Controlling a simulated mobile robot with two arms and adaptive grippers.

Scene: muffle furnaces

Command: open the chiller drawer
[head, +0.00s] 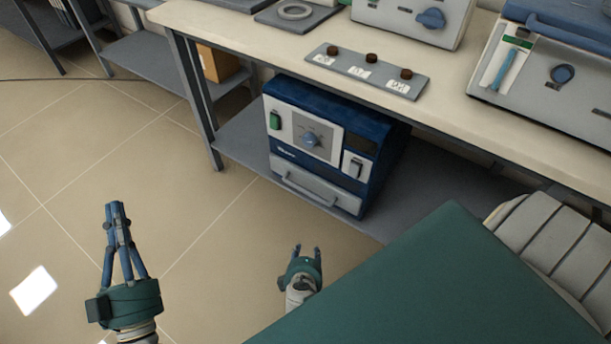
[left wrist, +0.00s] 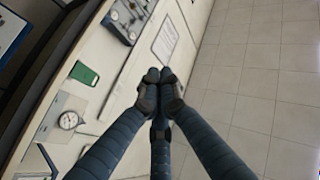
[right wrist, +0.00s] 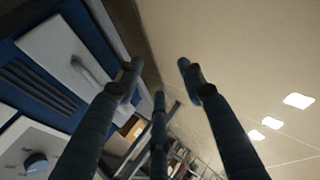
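The chiller is a blue box (head: 345,110) with pale front panels on the lower shelf under the bench. Its drawer front (head: 341,196) runs along the bottom and looks shut. A pale bar handle (head: 305,189) is on it. In the right wrist view the drawer front (right wrist: 62,32) and handle (right wrist: 88,72) lie left of my fingers. My right gripper (head: 305,248) is open and empty, in front of and apart from the handle. My left gripper (head: 115,207) is shut with fingertips together and empty, over the floor at left, away from the chiller.
The bench (head: 440,108) above holds a grey plate with several dark knobs (head: 367,71) and other instruments. A bench leg (head: 196,110) stands left of the chiller. A cardboard box (head: 217,63) sits behind it. The tiled floor (head: 205,225) in front is clear.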

